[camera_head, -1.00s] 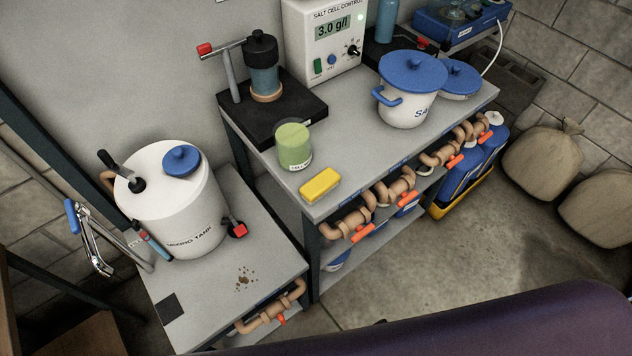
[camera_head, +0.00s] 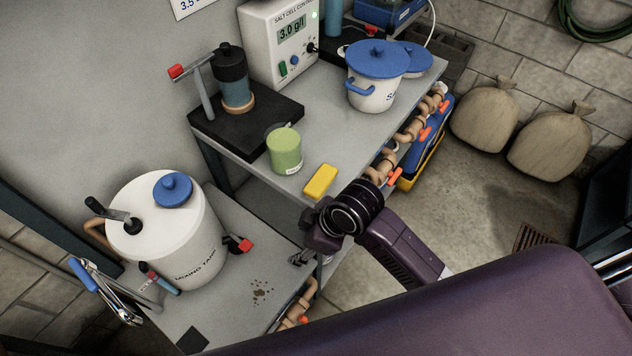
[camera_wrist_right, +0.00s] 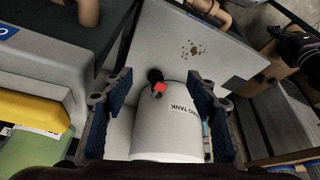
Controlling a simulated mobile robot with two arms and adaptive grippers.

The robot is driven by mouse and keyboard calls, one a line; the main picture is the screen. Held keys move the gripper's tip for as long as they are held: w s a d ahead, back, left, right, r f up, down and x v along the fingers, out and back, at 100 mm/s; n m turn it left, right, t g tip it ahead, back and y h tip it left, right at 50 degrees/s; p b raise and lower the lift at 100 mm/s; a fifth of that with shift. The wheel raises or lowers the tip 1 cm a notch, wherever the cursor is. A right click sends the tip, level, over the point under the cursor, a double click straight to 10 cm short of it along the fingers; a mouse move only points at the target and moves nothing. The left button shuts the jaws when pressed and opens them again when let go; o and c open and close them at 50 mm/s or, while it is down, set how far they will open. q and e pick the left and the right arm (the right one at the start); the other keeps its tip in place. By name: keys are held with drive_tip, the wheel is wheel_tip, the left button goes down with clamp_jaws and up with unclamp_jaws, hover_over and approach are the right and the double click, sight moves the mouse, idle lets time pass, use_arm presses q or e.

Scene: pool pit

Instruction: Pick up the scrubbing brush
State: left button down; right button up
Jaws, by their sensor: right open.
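A yellow block (camera_head: 320,181) lies on the grey bench near its front corner, beside the green jar (camera_head: 285,150). It may be the scrubbing brush; I cannot make out bristles. My right gripper (camera_head: 302,257) is open and empty in front of that corner, nearer than the block and apart from it. In the right wrist view, my right gripper (camera_wrist_right: 158,105) has its fingers spread, with the white mixing tank beyond them. The yellow block (camera_wrist_right: 32,110) is at the left there, outside the fingers. My left gripper is out of view.
The white mixing tank (camera_head: 163,238) stands on a lower bench at left, with brown specks (camera_head: 262,290) near it. A black pump stand (camera_head: 245,122) and a white lidded pot (camera_head: 373,85) stand on the bench. Orange-handled pipes (camera_head: 418,125) line its front.

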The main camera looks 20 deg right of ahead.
wheel_tip(320, 180, up, 2)
drive_tip(key=w+a+n, duration=0.2)
drive_tip(key=n, duration=0.1)
wheel_tip(320, 180, up, 12)
drive_tip(key=f+n+g+h, duration=0.1)
drive_tip(key=n+g+h, duration=0.25)
drive_tip(key=n, duration=0.85)
hover_over(321, 178)
drive_tip(key=shift+s+r+t, duration=0.25)
wheel_tip(321, 178, down, 7)
drive_tip(key=p, duration=0.3)
drive_tip(key=shift+w+r, duration=0.15)
drive_tip(key=shift+f, duration=0.5)
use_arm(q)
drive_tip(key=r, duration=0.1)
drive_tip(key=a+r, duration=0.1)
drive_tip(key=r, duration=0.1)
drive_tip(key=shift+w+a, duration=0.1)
use_arm(e)
drive_tip(key=c, duration=1.3)
